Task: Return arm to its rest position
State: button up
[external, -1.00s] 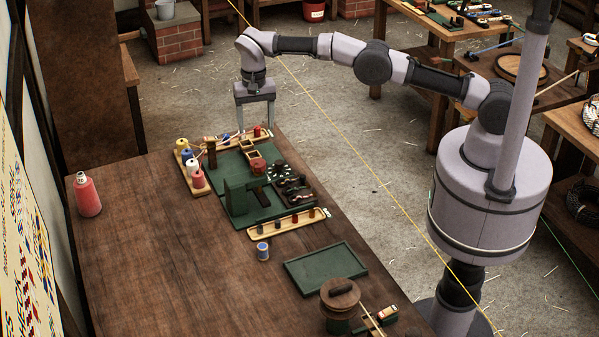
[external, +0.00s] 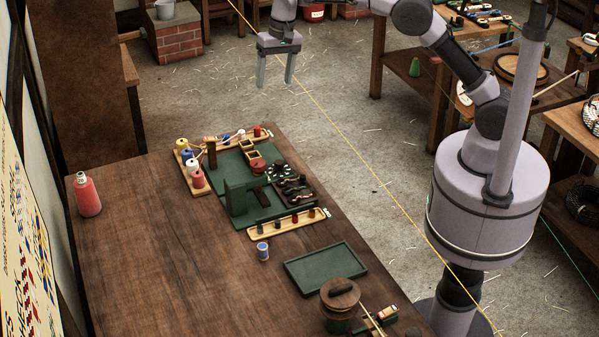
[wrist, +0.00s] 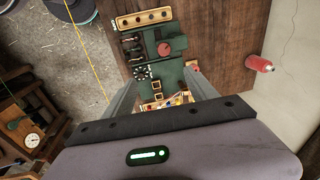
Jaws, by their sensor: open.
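My gripper (external: 275,70) hangs in the air beyond the far end of the workbench (external: 150,240), well above the floor. Its two fingers point down and stand apart, with nothing between them. The fingers also show in the wrist view, framing the far end of the bench from above. My arm is raised and bent, reaching from its column at the right over the open floor.
The bench holds a green board (external: 235,175) with small parts, several spools at its left, a wooden tray (external: 288,226), a blue spool (external: 263,251), an empty green tray (external: 325,266) and a red bottle (external: 87,195). A yellow line (external: 350,150) crosses the room diagonally.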

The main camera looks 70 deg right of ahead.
jog(key=s+d+n+t+y+b, duration=0.2)
jog(key=s+b, duration=0.5)
jog(key=s, duration=1.4)
jog(key=s+f+n+t+b, duration=0.1)
jog(key=s+f+b, duration=0.1)
jog(key=s+f, duration=0.3)
jog(key=s+d+f+n+t+b, duration=0.1)
jog(key=s+f, duration=0.5)
jog(key=s, duration=0.5)
jog(key=shift+h+b, duration=0.3)
jog(key=shift+b, duration=0.1)
jog(key=shift+f, duration=0.1)
jog(key=shift+c, duration=0.5)
